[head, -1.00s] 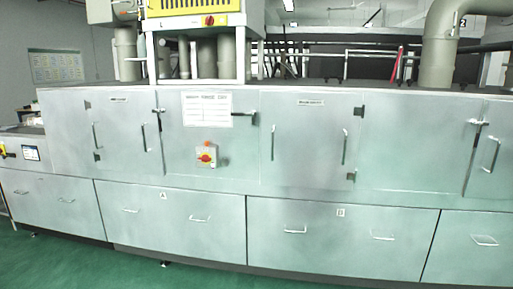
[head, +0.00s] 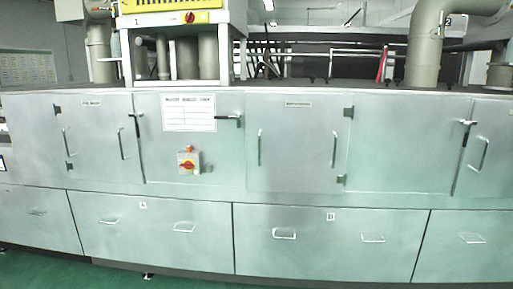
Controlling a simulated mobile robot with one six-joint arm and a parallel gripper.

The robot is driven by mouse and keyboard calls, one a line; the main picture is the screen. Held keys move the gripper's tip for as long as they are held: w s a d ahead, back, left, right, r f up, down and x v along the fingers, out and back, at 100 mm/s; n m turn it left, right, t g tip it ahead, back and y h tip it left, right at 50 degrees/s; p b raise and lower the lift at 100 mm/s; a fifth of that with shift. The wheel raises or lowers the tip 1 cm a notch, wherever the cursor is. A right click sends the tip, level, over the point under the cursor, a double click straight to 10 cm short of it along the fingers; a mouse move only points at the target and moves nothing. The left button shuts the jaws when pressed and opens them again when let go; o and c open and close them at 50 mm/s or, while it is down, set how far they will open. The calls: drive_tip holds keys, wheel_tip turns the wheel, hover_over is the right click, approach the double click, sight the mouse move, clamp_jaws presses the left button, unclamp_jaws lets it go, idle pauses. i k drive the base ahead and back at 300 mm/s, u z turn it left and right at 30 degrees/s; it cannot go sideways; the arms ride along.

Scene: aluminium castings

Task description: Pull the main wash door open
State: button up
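A long brushed-metal washing machine fills the view. One upper door (head: 297,150) near the middle has two upright bar handles, a left handle (head: 260,148) and a right handle (head: 334,149). A small label (head: 299,104) sits at its top; its wording is too small to read surely. Dark hinges (head: 348,112) show on its right edge, and a dark latch lever (head: 228,119) lies by its upper left corner. A similar labelled door (head: 93,140) stands further left. I cannot tell surely from the labels which is the main wash door. Both look shut. My gripper is not in view.
A red rotary switch (head: 187,163) on a box sits below a white chart (head: 188,113). Shut lower panels with handles (head: 284,234) run beneath the doors. Large pipes (head: 427,45) rise above the machine. A strip of green floor (head: 45,268) shows at lower left.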

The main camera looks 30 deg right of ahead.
sight(297, 142)
drive_tip(key=u, duration=0.2)
drive_tip(key=i, duration=1.3)
